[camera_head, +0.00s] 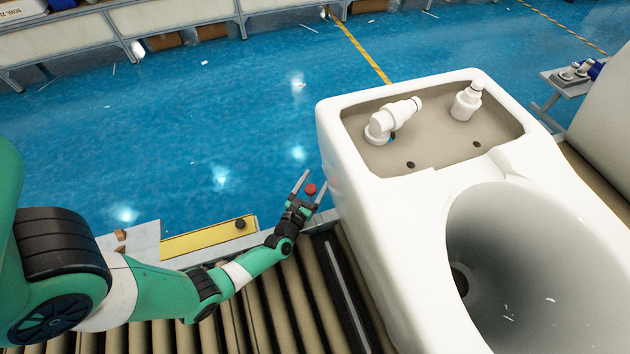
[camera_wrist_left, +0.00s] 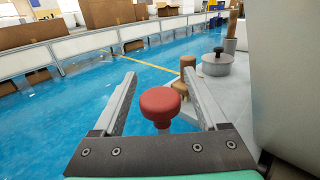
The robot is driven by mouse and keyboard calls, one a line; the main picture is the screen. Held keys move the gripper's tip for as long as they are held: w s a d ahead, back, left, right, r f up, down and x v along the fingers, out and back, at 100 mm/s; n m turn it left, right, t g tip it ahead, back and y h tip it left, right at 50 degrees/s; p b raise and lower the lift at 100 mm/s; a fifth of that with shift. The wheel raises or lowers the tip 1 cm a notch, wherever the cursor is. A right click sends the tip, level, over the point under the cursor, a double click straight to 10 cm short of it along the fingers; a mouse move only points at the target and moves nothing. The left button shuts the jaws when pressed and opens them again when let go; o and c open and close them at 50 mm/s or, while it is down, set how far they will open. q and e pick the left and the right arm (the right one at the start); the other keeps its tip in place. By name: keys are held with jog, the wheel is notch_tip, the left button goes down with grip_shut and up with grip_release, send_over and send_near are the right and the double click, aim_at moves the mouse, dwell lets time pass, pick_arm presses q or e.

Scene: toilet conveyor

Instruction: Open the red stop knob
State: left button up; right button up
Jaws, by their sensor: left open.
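The red stop knob (camera_head: 311,189) shows in the head view beside the left wall of the white toilet, past the edge of the roller conveyor. The knob's base is hidden behind the gripper's palm. My right gripper is not in view.
The white toilet (camera_head: 375,230) stands on the roller conveyor (camera_head: 265,310), close to the right of my left gripper. White fittings (camera_head: 393,120) sit in its open tank. A yellow panel with a black knob (camera_head: 205,238) lies along the conveyor's edge. Blue floor beyond is mostly clear.

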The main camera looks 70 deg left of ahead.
pick_arm(q)
jog(key=p+v, duration=0.3)
jog(key=v, duration=0.7)
jog(key=shift+s+d, duration=0.2)
jog(key=shift+d, duration=0.15)
jog(key=shift+s+d, duration=0.15)
jog(key=shift+s, duration=0.25)
